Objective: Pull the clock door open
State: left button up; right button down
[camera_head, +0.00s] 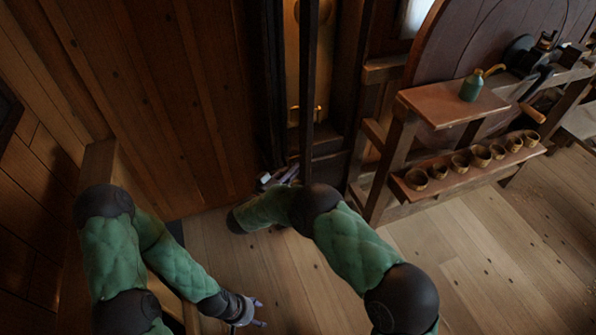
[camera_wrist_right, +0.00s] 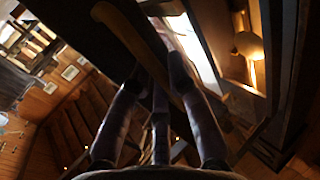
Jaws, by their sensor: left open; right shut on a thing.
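The tall dark clock case (camera_head: 275,70) stands at the top middle of the head view. The clock door (camera_head: 308,90) shows nearly edge-on as a dark upright bar, standing out from the case, so it looks partly open. Brass parts (camera_head: 292,113) show inside the case, and a round brass piece (camera_wrist_right: 248,45) shows in the right wrist view. My right gripper (camera_head: 280,177) is at the door's lower part, shut on it; the exact grip is dark and partly hidden. In the wrist view its fingers (camera_wrist_right: 157,75) reach the door's wooden edge. My left gripper (camera_head: 258,312) is open and empty, low over the floor.
A wooden bench (camera_head: 425,105) right of the clock holds a green oil can (camera_head: 471,87). Its lower shelf (camera_head: 410,192) carries several small wooden cups (camera_head: 460,163). A plank wall (camera_head: 150,90) stands at left. The floor (camera_head: 480,250) at right is clear.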

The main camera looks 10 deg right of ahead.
jog(key=shift+s+a+f, duration=0.1)
jog(key=shift+f, duration=0.05)
jog(key=c, duration=1.1)
grip_release()
jog(key=shift+c, duration=0.2)
jog(key=v, duration=1.2)
